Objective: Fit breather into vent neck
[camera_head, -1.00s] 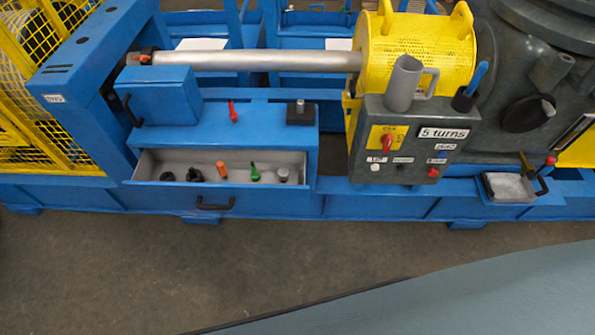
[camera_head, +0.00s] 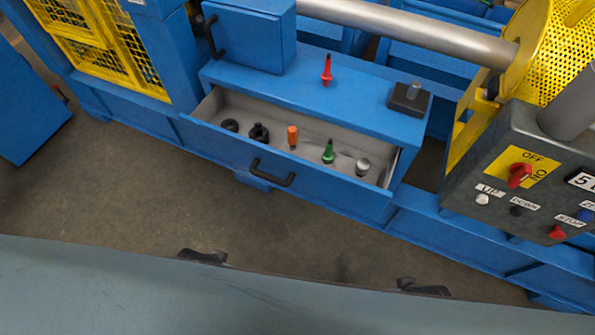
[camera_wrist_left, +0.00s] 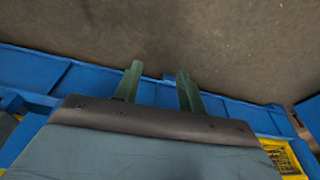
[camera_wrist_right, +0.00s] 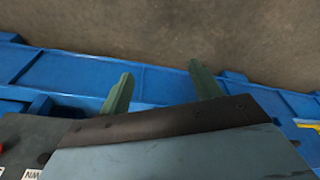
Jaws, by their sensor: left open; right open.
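The open drawer (camera_head: 340,183) of the blue bench holds several small parts: two black fittings (camera_head: 230,125) (camera_head: 259,132), an orange-topped part (camera_head: 292,135), a green tapered part (camera_head: 328,151) and a silver-capped part (camera_head: 363,165). I cannot tell which of these, if any, is the breather. No vent neck can be made out in the current views. My left gripper (camera_wrist_left: 159,69) is open and empty, with two green fingers apart over the floor and blue base. My right gripper (camera_wrist_right: 160,69) is also open and empty. Both are away from the drawer.
A red tapered part (camera_head: 327,70) and a black block with a silver post (camera_head: 409,97) stand on the bench top. A blue box (camera_head: 248,37) is at its left. The control panel (camera_head: 530,165) is at right, yellow mesh guards beyond. The floor in front is clear.

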